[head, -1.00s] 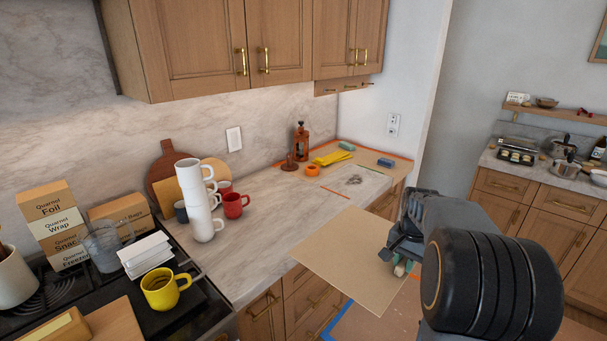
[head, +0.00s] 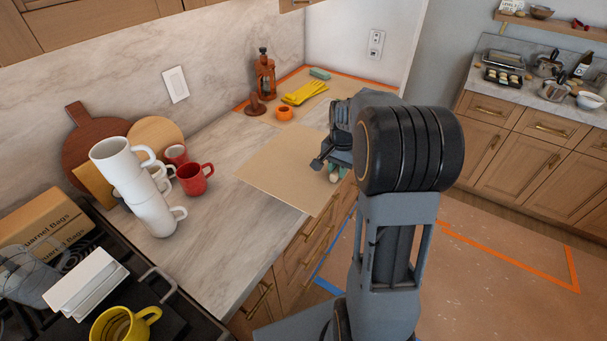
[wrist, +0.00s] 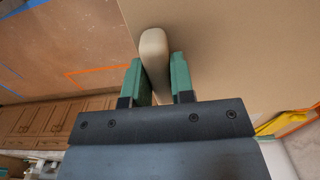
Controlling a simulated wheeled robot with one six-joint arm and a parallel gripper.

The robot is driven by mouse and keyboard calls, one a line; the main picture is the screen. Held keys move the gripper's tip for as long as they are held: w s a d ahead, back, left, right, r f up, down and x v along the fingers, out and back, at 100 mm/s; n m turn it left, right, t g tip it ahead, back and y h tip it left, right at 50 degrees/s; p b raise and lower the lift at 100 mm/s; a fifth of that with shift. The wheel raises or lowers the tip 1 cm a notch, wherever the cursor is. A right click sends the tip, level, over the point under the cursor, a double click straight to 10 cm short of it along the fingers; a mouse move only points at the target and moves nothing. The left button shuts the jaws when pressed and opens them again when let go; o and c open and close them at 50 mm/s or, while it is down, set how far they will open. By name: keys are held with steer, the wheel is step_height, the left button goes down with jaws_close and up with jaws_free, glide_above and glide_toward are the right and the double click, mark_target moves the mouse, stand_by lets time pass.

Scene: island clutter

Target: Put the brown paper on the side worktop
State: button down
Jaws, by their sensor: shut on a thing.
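The brown paper (head: 283,170) is a flat tan sheet at the end of my gripper (head: 334,172). In the wrist view my gripper (wrist: 157,80) has its green fingers on both sides of a pale rounded piece (wrist: 154,55) at the sheet's edge, and the sheet (wrist: 230,45) spreads to the right. The paper lies over the marble side worktop (head: 225,225), its near corner reaching past the front edge. I cannot tell whether it touches the surface. My forearm hides part of the worktop's far right.
A stack of white mugs (head: 140,185) and red mugs (head: 194,179) stand left of the paper. Bare marble lies in front of the mugs.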

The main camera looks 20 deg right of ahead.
steer(key=w+a+f, duration=0.1)
steer(key=a+f, duration=0.1)
steer(key=w+a+f+p, duration=0.1)
steer(key=a+f, duration=0.1)
steer(key=w+a+f+p, duration=0.1)
steer(key=a+f, duration=0.1)
steer(key=shift+w+a+f, duration=0.35)
steer(key=shift+w+f, duration=0.05)
steer(key=f, duration=0.3)
steer(key=shift+w+a, duration=0.15)
steer(key=shift+a, duration=0.05)
steer(key=shift+f, duration=0.35)
steer(key=shift+f, duration=0.2)
steer(key=c, duration=1)
jaws_free()
steer(key=shift+r, duration=0.1)
